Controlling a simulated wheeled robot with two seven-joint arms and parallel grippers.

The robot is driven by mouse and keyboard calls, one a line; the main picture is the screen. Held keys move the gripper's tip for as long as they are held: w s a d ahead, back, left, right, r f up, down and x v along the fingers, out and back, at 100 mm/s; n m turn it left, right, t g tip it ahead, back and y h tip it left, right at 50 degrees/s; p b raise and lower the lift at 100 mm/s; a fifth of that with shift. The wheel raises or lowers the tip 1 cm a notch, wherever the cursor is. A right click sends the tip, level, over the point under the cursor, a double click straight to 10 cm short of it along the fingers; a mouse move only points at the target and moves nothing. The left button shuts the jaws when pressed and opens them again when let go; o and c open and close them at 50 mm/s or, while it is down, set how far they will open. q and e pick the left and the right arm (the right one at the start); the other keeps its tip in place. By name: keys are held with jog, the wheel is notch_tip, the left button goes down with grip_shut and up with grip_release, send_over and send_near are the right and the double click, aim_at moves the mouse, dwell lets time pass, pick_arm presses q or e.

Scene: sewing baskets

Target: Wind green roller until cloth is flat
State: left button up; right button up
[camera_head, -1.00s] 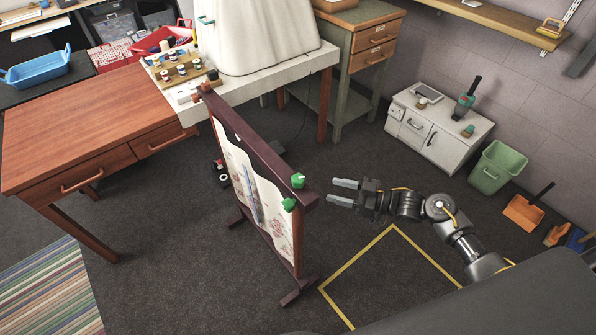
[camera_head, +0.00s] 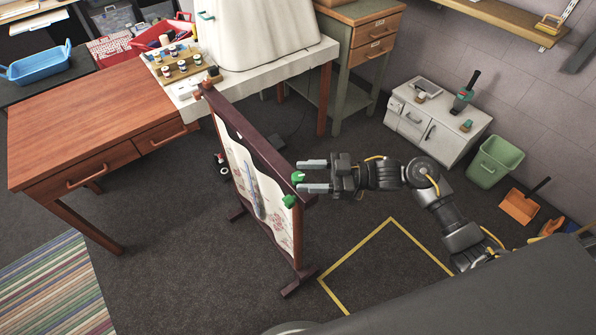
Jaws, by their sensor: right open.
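A dark wooden frame (camera_head: 262,150) stands upright on feet on the carpet, with a pale patterned cloth (camera_head: 247,180) hung in it. The cloth looks wavy at its upper edge and bulges rather than lying flat. Two green knobs sit at the frame's near right end: an upper one (camera_head: 297,177) and a lower one (camera_head: 289,201). My right gripper (camera_head: 303,176) is open and points left. Its two fingertips lie on either side of the upper knob in the picture; contact cannot be told. My left gripper is not in view.
A wooden desk (camera_head: 95,125) stands left, and a white table (camera_head: 215,92) with thread spools is behind the frame. A white cabinet (camera_head: 435,128) and a green bin (camera_head: 494,162) are at right. Yellow floor tape (camera_head: 355,252) marks clear carpet.

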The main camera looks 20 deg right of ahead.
jog(key=shift+x, duration=1.25)
jog(key=shift+c, duration=0.4)
jog(key=c, duration=0.9)
jog(key=m+t+h+p, duration=0.1)
jog(key=t+p, duration=0.1)
jog(key=m+t+h+p, duration=0.1)
jog(key=m+t+p, duration=0.1)
jog(key=p, duration=0.1)
jog(key=shift+s+a+r, duration=0.1)
jog(key=shift+s+r, duration=0.05)
jog(key=shift+r, duration=0.25)
jog(key=m+t+h, duration=0.1)
jog(key=m+t+p, duration=0.1)
jog(key=shift+f+t+h, duration=0.25)
jog(key=shift+t+h, duration=0.15)
jog(key=shift+w+f, duration=0.1)
jog(key=shift+w, duration=0.1)
jog(key=o, duration=1)
